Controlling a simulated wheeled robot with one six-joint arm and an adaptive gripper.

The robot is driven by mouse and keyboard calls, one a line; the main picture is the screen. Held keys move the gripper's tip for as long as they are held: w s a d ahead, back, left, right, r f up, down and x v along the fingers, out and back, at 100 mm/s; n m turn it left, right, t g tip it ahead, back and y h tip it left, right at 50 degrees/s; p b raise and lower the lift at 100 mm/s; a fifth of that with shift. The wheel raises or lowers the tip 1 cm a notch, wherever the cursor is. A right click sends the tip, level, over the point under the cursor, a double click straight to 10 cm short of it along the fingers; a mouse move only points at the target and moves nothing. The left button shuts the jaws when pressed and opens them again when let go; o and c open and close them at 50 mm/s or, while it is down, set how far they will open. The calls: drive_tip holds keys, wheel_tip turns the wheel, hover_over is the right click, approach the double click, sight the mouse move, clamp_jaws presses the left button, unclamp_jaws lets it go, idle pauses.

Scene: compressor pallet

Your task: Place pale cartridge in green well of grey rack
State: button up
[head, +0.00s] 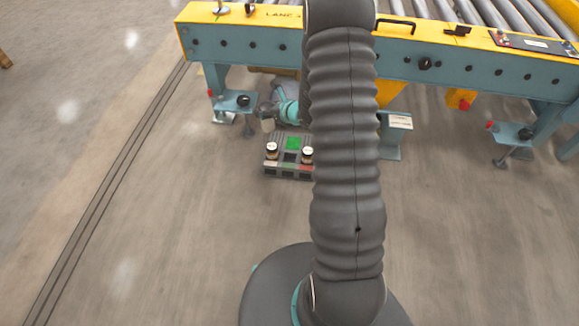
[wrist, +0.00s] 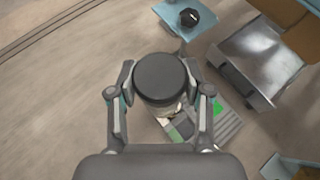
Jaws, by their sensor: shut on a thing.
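My gripper (wrist: 160,92) is shut on the pale cartridge, whose round dark cap (wrist: 163,77) fills the middle of the wrist view. Little of its pale body shows there. In the head view the pale cartridge (head: 267,125) hangs under my gripper (head: 268,113), just behind the left part of the grey rack (head: 290,175). The green well (head: 293,142) is at the rack's back middle and looks empty. In the wrist view the rack (wrist: 229,126) is partly hidden behind the cartridge and a finger; the green well (wrist: 217,107) shows right of the cartridge.
A roller conveyor (head: 460,68) with teal legs and foot plates (head: 236,101) stands behind. My arm hides the area right of the rack. The floor to the left is clear.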

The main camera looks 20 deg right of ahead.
drive_tip(key=d+f+b, duration=0.1)
drive_tip(key=d+f, duration=0.3)
drive_tip(key=f, duration=0.3)
drive_tip(key=d+f+b, duration=0.1)
drive_tip(key=d+f, duration=0.3)
drive_tip(key=f, duration=0.4)
hover_over(292, 153)
drive_tip(key=s+a, duration=0.2)
wheel_tip(292, 153, down, 6)
drive_tip(key=shift+y, duration=0.3)
drive_tip(key=shift+s+f+b, duration=0.1)
drive_tip(key=shift+f+b, duration=0.35)
drive_tip(key=shift+f, duration=1.55)
drive_tip(key=o, duration=1.1)
drive_tip(key=shift+f, duration=0.15)
drive_tip(key=shift+o, duration=0.2)
drive_tip(key=shift+s, duration=0.15)
